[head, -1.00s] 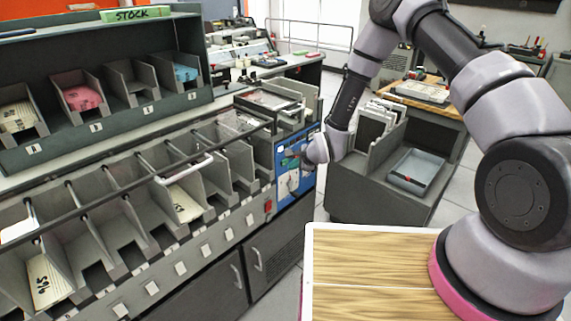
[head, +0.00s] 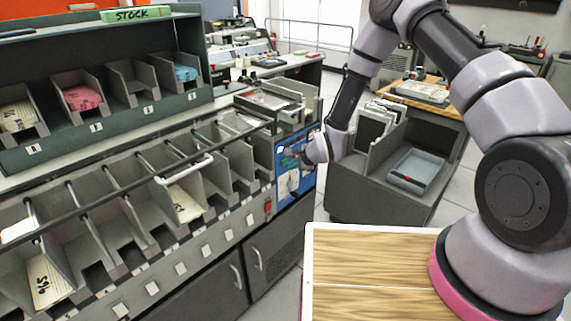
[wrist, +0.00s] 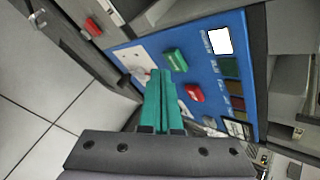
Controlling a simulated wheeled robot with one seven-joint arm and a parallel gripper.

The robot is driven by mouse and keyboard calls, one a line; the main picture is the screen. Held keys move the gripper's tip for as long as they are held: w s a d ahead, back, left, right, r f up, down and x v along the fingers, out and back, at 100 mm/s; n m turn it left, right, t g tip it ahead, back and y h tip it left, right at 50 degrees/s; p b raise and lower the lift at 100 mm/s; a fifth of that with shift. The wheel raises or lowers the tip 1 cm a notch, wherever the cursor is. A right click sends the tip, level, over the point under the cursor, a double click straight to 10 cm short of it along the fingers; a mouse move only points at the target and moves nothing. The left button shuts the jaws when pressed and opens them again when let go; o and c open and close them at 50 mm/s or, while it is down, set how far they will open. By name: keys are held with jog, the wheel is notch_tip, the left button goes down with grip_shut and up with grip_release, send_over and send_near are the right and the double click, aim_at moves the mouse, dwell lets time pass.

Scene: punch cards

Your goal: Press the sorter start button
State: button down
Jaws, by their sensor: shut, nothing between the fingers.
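The sorter's blue control panel (head: 308,180) is at the right end of the sorter in the head view, and it fills the middle of the wrist view (wrist: 205,65). A green button (wrist: 175,60) sits on it, with a red button (wrist: 193,92) close by. In the head view my gripper (head: 287,154) partly covers the panel.
The sorter's row of card pockets (head: 130,215) runs left of the panel. A red switch (head: 267,206) sits on the sorter's front edge. A grey cart (head: 375,200) with a blue-grey tray (head: 417,171) stands to the right. Open floor shows between them.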

jog(key=shift+w+a, duration=0.25)
jog(key=shift+a, duration=0.05)
jog(key=shift+w+a, duration=0.25)
jog(key=shift+a, duration=0.1)
dwell(0.8)
jog(key=shift+d, duration=0.1)
jog(key=shift+s+d, duration=0.55)
jog(key=s+d, duration=0.1)
jog(key=d, duration=0.1)
jog(key=s+d, duration=0.2)
dwell(0.7)
